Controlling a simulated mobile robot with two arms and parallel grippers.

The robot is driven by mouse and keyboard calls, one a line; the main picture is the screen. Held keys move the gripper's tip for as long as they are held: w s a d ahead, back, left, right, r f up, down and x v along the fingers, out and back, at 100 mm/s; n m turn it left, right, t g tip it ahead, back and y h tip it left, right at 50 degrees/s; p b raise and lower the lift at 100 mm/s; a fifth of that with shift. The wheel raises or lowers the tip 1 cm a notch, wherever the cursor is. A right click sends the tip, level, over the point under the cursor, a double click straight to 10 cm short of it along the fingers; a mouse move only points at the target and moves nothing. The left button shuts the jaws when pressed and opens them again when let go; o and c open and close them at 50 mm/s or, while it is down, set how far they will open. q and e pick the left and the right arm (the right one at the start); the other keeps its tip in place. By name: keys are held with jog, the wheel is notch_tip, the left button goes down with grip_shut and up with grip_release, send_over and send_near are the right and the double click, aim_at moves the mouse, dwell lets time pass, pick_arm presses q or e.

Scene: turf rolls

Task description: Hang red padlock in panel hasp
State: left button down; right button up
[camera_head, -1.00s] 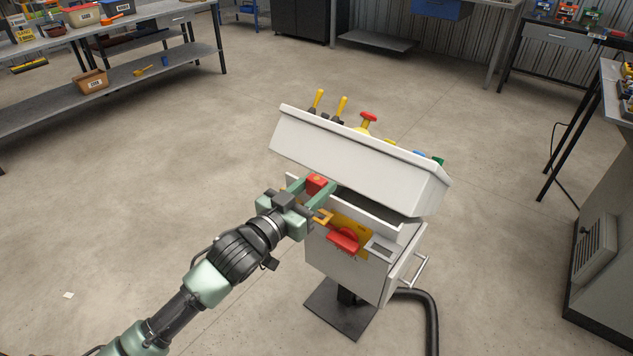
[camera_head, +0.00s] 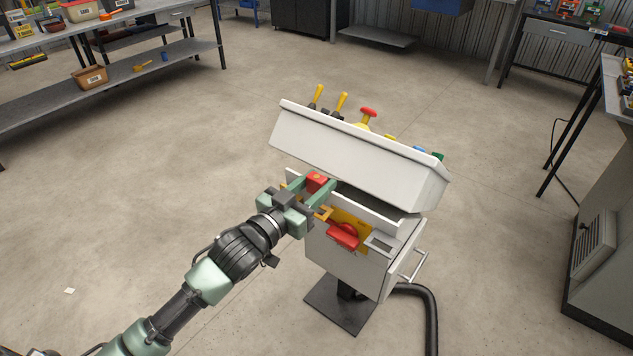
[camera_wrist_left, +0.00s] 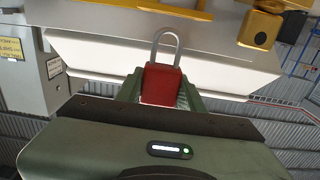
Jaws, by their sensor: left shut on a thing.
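My left gripper (camera_head: 316,190) is shut on the red padlock (camera_head: 317,181), close in front of the upper left of the panel box (camera_head: 350,262). In the left wrist view the red padlock (camera_wrist_left: 161,84) sits between the fingers, its grey shackle (camera_wrist_left: 166,42) pointing away from the gripper. The panel's front carries a yellow plate with a red rotary handle (camera_head: 344,235). A brass-coloured piece, possibly the hasp (camera_head: 323,213), shows beside the handle, partly behind the gripper. I cannot tell whether the shackle touches it. My right gripper is not in view.
A sloped white console top (camera_head: 350,150) with yellow levers and coloured knobs overhangs the panel box. A brass-coloured block (camera_wrist_left: 258,30) hangs at the upper right of the wrist view. A grey bar handle (camera_head: 414,268) and black hose (camera_head: 428,315) lie right.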

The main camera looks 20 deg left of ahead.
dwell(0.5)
pick_arm(q)
jog(key=shift+p, duration=0.6)
dwell(0.5)
jog(key=shift+f+b, duration=1.55)
jog(key=shift+f, duration=0.9)
jog(key=c, duration=0.8)
grip_release()
jog(key=shift+f, duration=0.1)
jog(key=v, duration=0.8)
jog(key=shift+b, duration=0.4)
jog(key=shift+w, duration=0.1)
